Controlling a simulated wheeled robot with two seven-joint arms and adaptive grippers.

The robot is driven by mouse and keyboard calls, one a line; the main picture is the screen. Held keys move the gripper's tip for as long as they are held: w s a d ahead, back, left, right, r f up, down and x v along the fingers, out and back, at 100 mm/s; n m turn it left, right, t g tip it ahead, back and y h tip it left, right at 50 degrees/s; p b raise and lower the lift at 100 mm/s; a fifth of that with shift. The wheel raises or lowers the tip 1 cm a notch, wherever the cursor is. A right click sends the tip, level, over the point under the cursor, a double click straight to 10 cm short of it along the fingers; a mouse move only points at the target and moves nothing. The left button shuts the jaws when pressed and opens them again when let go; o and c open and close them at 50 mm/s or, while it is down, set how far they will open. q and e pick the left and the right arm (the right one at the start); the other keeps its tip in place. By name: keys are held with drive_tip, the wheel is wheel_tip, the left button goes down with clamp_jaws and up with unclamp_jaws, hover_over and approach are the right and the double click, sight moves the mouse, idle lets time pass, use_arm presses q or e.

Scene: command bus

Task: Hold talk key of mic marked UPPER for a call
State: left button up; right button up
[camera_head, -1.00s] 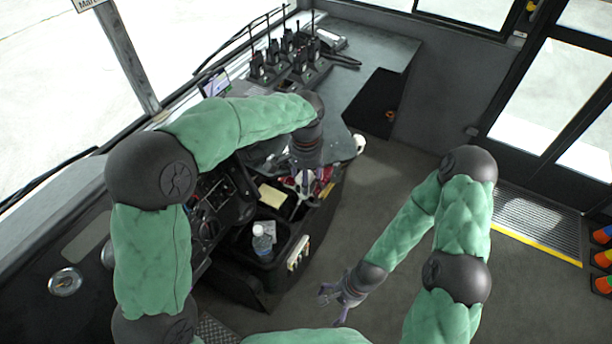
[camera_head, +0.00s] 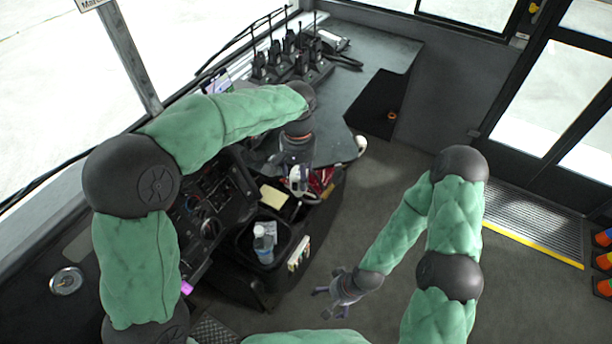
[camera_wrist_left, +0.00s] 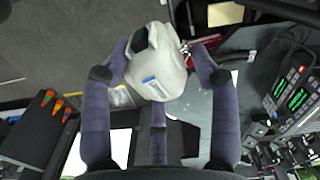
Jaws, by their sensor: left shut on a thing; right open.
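A pale grey hand mic (camera_wrist_left: 158,62) with a small blue and white label fills the middle of the left wrist view. My left gripper (camera_wrist_left: 160,68) is shut on it, one finger on each side. I cannot read the label or make out the talk key. In the head view the mic (camera_head: 298,181) shows as a small white shape under my left gripper (camera_head: 298,172), above the dash. My right gripper (camera_head: 328,302) is open and empty, low over the floor. Another small white thing (camera_head: 361,146) sits at the edge of the grey counter; I cannot tell what it is.
Handheld radios (camera_head: 290,58) stand in chargers on the grey counter (camera_head: 375,50). A dark bin (camera_head: 273,262) holds a bottle (camera_head: 263,245). A yellow pad (camera_head: 273,196) and a red thing (camera_head: 318,182) lie near my left gripper. The floor (camera_head: 400,235) by the door is mostly clear.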

use_arm(q)
drive_tip(key=s+a+r+n, duration=0.2)
drive_tip(key=a+r+n, duration=0.5)
drive_tip(key=n, duration=0.6)
drive_tip(key=shift+s+a+r, duration=0.25)
drive_tip(key=shift+s+r, duration=0.15)
drive_tip(key=shift+r, duration=0.45)
use_arm(e)
clamp_jaws()
